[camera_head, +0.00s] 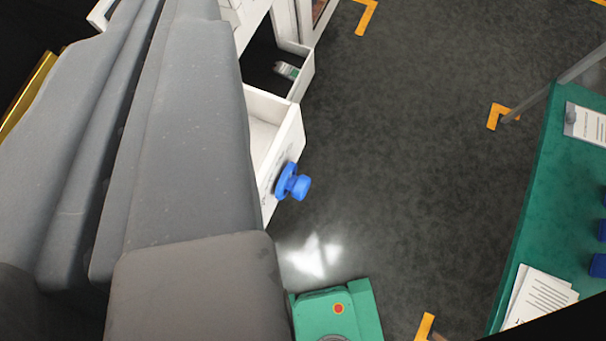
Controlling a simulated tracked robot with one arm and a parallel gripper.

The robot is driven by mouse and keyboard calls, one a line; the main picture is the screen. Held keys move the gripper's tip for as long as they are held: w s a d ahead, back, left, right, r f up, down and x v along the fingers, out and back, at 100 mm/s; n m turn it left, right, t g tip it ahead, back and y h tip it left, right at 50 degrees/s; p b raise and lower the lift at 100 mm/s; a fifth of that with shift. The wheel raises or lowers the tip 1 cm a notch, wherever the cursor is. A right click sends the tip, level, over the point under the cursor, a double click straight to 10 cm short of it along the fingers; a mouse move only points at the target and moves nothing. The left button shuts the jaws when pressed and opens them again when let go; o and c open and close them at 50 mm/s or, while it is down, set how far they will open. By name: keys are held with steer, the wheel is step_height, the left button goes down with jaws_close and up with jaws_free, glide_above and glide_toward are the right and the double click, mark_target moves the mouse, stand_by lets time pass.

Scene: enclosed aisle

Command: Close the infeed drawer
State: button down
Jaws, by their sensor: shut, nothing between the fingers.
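A white drawer (285,150) with a blue round knob (293,183) on its front stands pulled out, left of the picture's middle. The visible part of its inside looks empty. Markings on its front are too small to read. I cannot tell from the markings which is the infeed drawer. Large grey parts of my arm cover the left side and hide the near drawer's left part. I cannot make out my gripper's fingertips in this view.
A green table (535,210) with papers (538,298) and blue objects stands at the right. Dark floor (410,150) with orange corner marks (497,116) lies clear between it and the drawers. A green block (335,315) with a red-orange button is at the bottom.

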steer(key=w+d+f+m+g+y+p, duration=0.1)
steer(key=w+d+f+g, duration=0.15)
steer(key=f, duration=0.35)
steer(key=w+d+f+m+g+y+p, duration=0.1)
steer(key=w+d+f+g, duration=0.1)
steer(key=d+f, duration=0.3)
steer(key=m+g+y+p, duration=0.2)
steer(key=m+g+y, duration=0.1)
steer(key=m+y, duration=0.15)
glide_toward(297, 141)
steer(key=shift+n, duration=0.25)
steer(key=shift+p+x, duration=0.7)
steer(key=shift+x, duration=2.2)
